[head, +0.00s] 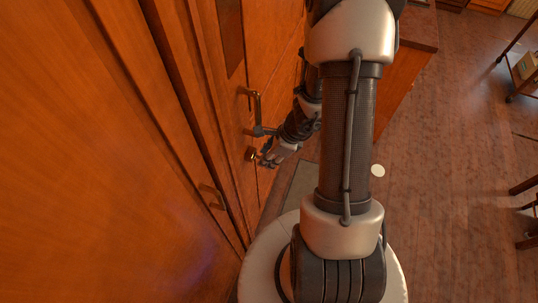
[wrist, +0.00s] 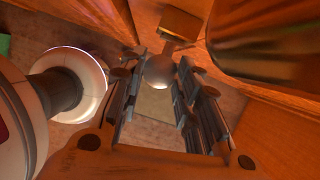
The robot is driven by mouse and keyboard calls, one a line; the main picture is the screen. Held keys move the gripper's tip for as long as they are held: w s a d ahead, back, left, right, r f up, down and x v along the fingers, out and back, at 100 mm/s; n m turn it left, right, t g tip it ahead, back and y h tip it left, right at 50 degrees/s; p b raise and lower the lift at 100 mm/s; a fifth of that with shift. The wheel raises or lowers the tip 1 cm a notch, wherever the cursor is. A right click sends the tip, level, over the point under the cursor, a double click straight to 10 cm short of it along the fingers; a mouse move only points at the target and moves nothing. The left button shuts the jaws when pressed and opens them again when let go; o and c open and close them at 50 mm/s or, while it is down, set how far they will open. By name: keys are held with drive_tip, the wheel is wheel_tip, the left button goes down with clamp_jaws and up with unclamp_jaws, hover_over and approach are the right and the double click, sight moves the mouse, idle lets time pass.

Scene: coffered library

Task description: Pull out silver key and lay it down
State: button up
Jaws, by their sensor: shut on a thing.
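The silver key shows in the wrist view as a rounded grey head (wrist: 159,71) between my fingertips. My gripper (wrist: 161,62) is shut on it, with one finger on each side. A brass lock fitting (wrist: 181,24) is just beyond the key's head. In the head view my gripper (head: 263,161) is at the wooden door's face, close to the brass lock (head: 252,155). The key itself is too small to make out there.
A door handle (head: 257,108) projects just above the lock, close to my wrist. Another brass handle (head: 212,197) is lower left. A wooden cabinet (head: 402,80) stands behind my arm. A wheeled cart (head: 524,72) is far right. The floor (head: 440,190) between is mostly clear.

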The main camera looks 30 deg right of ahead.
drive_tip(key=shift+c, duration=1)
drive_tip(key=shift+d, duration=0.1)
drive_tip(key=shift+s+d+f+b, duration=0.1)
drive_tip(key=shift+s+d+b, duration=0.15)
drive_tip(key=shift+s+d, duration=0.55)
drive_tip(key=shift+s+d+f+b, duration=0.1)
drive_tip(key=shift+s+d+b, duration=0.15)
drive_tip(key=shift+s+d, duration=0.5)
drive_tip(key=shift+s+a+r, duration=0.1)
drive_tip(key=shift+s+a, duration=0.15)
drive_tip(key=s+d+r+p, duration=0.1)
drive_tip(key=s+r+p, duration=0.1)
drive_tip(key=shift+s+d+r, duration=0.15)
drive_tip(key=shift+d+r, duration=0.15)
drive_tip(key=shift+d, duration=0.1)
